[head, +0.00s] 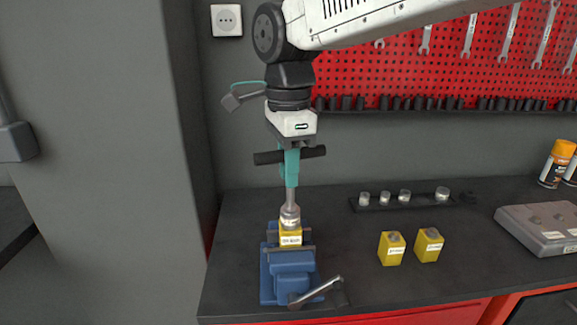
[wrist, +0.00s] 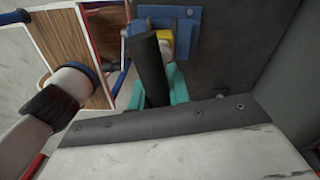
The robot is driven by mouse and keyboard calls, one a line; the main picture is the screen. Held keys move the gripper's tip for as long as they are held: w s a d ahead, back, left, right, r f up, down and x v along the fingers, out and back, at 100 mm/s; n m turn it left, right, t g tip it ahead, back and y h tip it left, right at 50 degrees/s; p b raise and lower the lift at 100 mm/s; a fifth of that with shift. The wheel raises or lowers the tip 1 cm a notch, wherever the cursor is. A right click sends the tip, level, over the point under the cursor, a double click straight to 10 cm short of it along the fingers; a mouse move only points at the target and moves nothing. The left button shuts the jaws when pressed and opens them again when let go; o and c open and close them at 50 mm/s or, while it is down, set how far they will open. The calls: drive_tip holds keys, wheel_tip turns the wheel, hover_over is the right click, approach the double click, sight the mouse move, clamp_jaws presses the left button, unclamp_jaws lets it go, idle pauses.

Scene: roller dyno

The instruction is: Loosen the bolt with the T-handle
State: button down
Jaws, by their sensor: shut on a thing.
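My gripper (head: 291,172), with teal fingers, is shut on the T-handle (head: 313,152) just below its black crossbar. In the wrist view the crossbar (wrist: 149,66) runs between the teal fingers (wrist: 157,90). The T-handle stands upright, its silver socket (head: 290,214) down on the top of a yellow block (head: 291,239). The block is clamped in a blue vise (head: 291,262) and also shows in the wrist view (wrist: 165,36). The bolt is hidden under the socket.
Two yellow blocks (head: 391,249) (head: 429,245) stand to the right on the dark bench (head: 350,290). Behind them is a rack (head: 378,205) with several sockets. A grey case (head: 545,230) and spray cans (head: 557,163) are at far right. A grey pillar (head: 130,150) is at left.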

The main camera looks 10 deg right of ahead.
drive_tip(key=shift+n, duration=2.1)
drive_tip(key=shift+s+n, duration=0.1)
drive_tip(key=shift+n, duration=0.6)
drive_tip(key=n, duration=0.2)
drive_tip(key=shift+d+n, duration=0.1)
drive_tip(key=shift+n, duration=0.2)
